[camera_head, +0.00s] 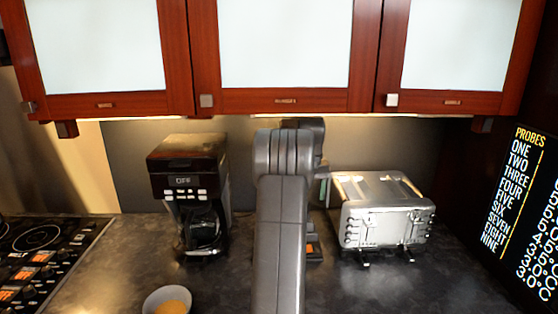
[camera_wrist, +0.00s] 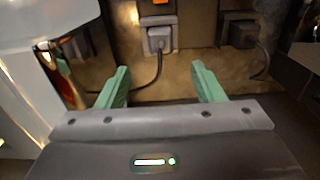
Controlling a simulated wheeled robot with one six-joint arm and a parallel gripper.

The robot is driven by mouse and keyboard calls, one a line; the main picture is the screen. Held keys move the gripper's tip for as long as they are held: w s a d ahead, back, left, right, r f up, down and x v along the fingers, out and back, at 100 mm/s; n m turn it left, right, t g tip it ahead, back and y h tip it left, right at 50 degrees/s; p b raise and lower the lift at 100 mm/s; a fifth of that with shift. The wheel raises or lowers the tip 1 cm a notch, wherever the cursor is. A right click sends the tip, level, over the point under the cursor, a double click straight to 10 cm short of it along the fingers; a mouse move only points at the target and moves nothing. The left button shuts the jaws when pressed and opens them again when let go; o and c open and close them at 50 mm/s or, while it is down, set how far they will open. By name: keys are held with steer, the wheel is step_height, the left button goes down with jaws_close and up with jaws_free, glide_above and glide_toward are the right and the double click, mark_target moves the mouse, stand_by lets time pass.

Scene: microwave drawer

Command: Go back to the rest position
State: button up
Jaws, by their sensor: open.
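My gripper shows in the wrist view (camera_wrist: 160,88) with its two green fingers spread apart and nothing between them. It faces a brownish wall with plugs and cords. In the head view my arm rises in the middle of the counter and hides most of what is behind it; the gripper itself is largely hidden there.
A black coffee maker (camera_head: 188,180) stands left of my arm and a silver toaster (camera_head: 383,212) right of it. A bowl (camera_head: 167,300) sits at the front, with a cooktop (camera_head: 45,255) far left. Red-framed cabinets (camera_head: 285,100) hang above. A plug (camera_wrist: 158,40) sits in the wall.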

step_height(320, 180, down, 12)
steer(key=shift+r+p, duration=0.2)
steer(key=shift+p, duration=0.5)
steer(key=shift+r, duration=0.55)
